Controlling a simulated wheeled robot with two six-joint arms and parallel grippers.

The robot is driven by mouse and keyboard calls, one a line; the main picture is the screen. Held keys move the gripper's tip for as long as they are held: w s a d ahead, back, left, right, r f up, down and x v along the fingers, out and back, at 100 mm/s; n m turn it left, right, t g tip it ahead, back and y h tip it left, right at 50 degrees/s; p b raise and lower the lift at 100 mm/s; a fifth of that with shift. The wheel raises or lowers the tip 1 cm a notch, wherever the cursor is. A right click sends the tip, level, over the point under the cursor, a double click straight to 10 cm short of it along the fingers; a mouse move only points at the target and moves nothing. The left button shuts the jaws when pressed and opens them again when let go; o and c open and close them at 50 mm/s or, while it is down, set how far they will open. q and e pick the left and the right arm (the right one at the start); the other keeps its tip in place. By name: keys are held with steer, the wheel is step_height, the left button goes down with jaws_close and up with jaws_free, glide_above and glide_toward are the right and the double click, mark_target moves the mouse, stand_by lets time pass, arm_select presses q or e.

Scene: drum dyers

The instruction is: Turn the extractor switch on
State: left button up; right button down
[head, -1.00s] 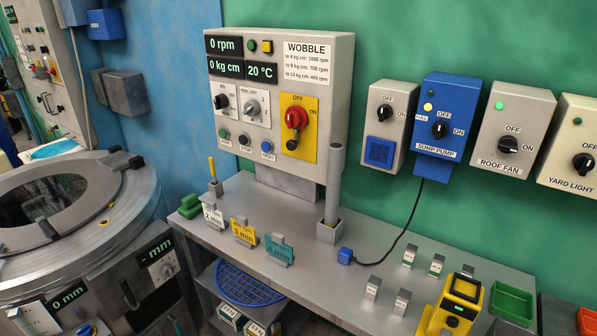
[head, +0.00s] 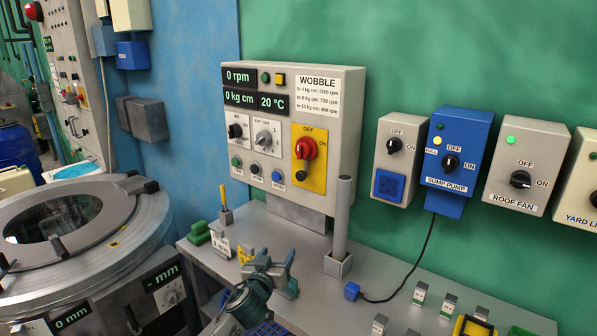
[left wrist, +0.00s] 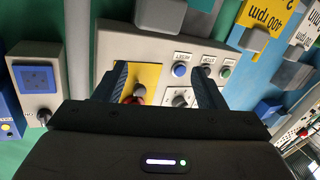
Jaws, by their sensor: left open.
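My left gripper (head: 277,260) is open and empty, below and in front of the box, apart from the switch. In the left wrist view, the yellow plate (left wrist: 149,77) and part of the red switch (left wrist: 139,91) show between the open fingers (left wrist: 160,70); the gripper body hides the rest. My right gripper is not in view.
A thick grey post (head: 342,220) stands right of the plate. Small label stands, including a 2 min one (head: 222,240), sit along the bench near my left gripper. A round drum machine (head: 130,225) is at left. Wall switches, including the blue sump pump box (head: 458,150), hang at right.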

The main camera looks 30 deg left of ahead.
mark_target(299, 154)
arm_select(q)
steer(key=w+a+r+t+h+p, duration=0.1)
steer(key=w+r+t, duration=0.1)
steer(key=w+r, duration=0.2)
steer(key=w+a+r+m+t+h+p, duration=0.1)
steer(key=w+r, duration=0.3)
steer(key=r, duration=0.6)
steer(key=w+a+r+t+h+p, duration=0.2)
steer(key=w+r, duration=0.3)
steer(key=r, duration=0.2)
steer(key=shift+a+m+t+h, duration=0.3)
steer(key=shift+m+t, duration=0.1)
steer(key=x, duration=0.3)
steer(key=shift+w+f, duration=0.2)
steer(key=shift+w, duration=0.3)
steer(key=shift+w+r+p, duration=0.25)
steer(key=shift+w+p, duration=0.05)
steer(key=shift+w, duration=0.4)
steer(key=c, duration=1)
